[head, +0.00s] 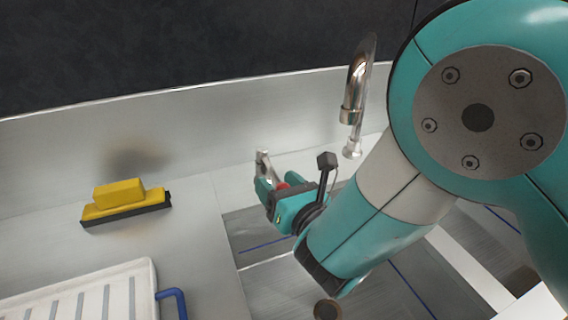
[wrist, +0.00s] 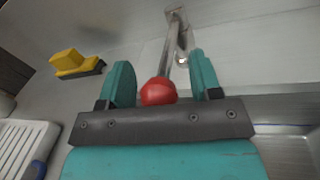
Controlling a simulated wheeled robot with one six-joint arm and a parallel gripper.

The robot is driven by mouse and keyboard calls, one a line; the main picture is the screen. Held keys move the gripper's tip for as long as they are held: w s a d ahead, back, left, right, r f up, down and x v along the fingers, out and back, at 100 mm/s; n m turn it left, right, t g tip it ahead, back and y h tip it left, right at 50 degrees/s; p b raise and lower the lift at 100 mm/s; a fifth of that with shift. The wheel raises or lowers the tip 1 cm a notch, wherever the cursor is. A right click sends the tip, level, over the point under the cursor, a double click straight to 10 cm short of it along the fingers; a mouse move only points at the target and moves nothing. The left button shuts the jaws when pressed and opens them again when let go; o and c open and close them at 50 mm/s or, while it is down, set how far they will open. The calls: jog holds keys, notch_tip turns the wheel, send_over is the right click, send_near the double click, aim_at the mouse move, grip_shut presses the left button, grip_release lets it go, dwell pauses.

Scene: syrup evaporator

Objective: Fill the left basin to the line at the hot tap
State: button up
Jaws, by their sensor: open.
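The hot tap's lever shows as a chrome bar (wrist: 177,30) with a red ball knob (wrist: 158,92) in the wrist view. In the head view the knob (head: 283,186) is partly hidden by my gripper (head: 270,184). My gripper is open, with its teal fingers on either side of the lever and knob in the wrist view (wrist: 161,80). Gaps show between fingers and knob. The left basin (head: 262,222) is grey metal with a blue line (head: 262,244) on its wall and a dark round drain (head: 327,309). I see no clear water surface in it. My arm hides part of it.
A chrome spout (head: 357,85) rises behind the basins, right of my gripper. A yellow brush or sponge block (head: 120,198) with a black base lies on the left deck. A white ribbed rack (head: 90,292) with a blue handle is front left. A pale divider (head: 468,268) borders the basin's right.

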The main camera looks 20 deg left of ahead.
jog(key=shift+w+a, duration=0.1)
grip_shut()
jog(key=shift+a+f+b, duration=0.1)
jog(key=shift+b, duration=0.45)
